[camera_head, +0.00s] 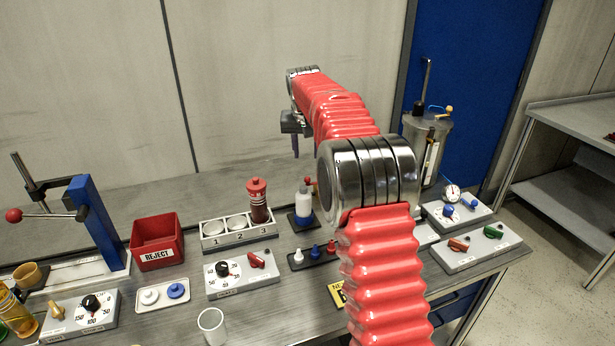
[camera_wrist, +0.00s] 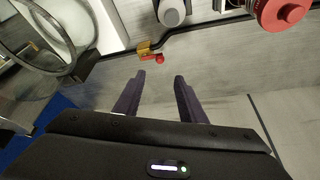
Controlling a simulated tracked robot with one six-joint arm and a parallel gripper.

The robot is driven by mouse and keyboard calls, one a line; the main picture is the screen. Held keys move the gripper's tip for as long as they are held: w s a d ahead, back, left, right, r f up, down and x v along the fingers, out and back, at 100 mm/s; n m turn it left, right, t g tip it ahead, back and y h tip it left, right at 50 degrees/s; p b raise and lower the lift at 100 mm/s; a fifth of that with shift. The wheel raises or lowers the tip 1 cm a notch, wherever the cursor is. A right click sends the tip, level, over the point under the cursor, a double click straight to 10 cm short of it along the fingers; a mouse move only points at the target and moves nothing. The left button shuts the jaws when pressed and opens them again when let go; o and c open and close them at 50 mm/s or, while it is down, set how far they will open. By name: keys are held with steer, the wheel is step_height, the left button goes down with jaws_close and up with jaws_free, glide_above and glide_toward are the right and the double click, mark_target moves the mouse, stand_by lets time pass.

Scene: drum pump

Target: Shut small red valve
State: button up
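The small red valve shows in the wrist view as a brass body (camera_wrist: 149,48) with a small red knob (camera_wrist: 160,59), set on a thin dark line. In the head view a small red knob (camera_head: 308,181) shows beside the top of the white and blue bottle (camera_head: 303,205). My gripper (camera_wrist: 160,78) is open and empty. Its two dark fingers point toward the valve, with a gap between them and the knob. In the head view my gripper (camera_head: 296,152) hangs above the back of the bench, its fingers pointing down.
A red-capped bottle (camera_head: 259,203) stands in the numbered rack (camera_head: 212,240). A metal drum (camera_head: 420,135) stands at the back right; its round rim (camera_wrist: 52,62) is at left in the wrist view. Control boxes and a red reject bin (camera_head: 157,238) occupy the bench. My arm hides part of it.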

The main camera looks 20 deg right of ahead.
mark_target(308, 178)
steer(key=shift+f, duration=0.15)
steer(key=x, duration=1.3)
steer(key=shift+w+f, duration=0.2)
steer(key=shift+c, duration=0.2)
jaws_close()
steer(key=shift+d, duration=0.25)
steer(key=shift+a, duration=0.15)
